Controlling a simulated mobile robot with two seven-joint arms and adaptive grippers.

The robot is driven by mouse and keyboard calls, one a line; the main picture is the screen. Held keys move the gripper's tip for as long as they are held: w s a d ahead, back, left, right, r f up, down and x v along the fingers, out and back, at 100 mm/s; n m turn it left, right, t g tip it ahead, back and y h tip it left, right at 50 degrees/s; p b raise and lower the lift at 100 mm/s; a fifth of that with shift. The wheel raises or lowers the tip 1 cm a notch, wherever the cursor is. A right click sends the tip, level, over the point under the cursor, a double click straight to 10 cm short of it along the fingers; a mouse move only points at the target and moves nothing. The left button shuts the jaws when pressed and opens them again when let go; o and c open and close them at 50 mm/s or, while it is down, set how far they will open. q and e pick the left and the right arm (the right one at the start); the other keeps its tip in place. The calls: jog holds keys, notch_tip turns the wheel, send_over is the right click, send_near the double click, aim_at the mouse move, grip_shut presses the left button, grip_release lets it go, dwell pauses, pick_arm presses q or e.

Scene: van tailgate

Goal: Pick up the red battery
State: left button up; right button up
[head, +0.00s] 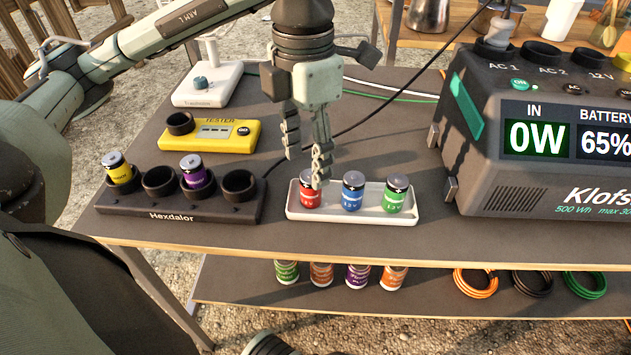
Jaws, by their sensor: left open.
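The red battery (309,195) stands upright at the left end of a white tray (350,215) on the grey tabletop. A blue battery (352,192) and a green battery (396,194) stand to its right in the same tray. My left gripper (306,168) points down with its fingers apart and empty. Its right finger overlaps the top of the red battery in the picture; I cannot tell whether they touch. Its left finger is above and left of the battery. My right gripper is not in view.
A black Hexdalor holder (175,215) left of the tray holds a yellow battery (118,170) and a purple battery (194,171). A yellow tester (220,134) lies behind. The large power station (540,130) stands right of the tray. A black cable crosses behind my gripper.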

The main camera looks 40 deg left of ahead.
aim_at(310, 174)
pick_arm(q)
jog(key=f, duration=0.5)
jog(key=shift+d+f, duration=0.1)
jog(key=shift+d, duration=0.15)
jog(key=shift+w, duration=0.1)
jog(key=shift+c, duration=0.4)
grip_shut()
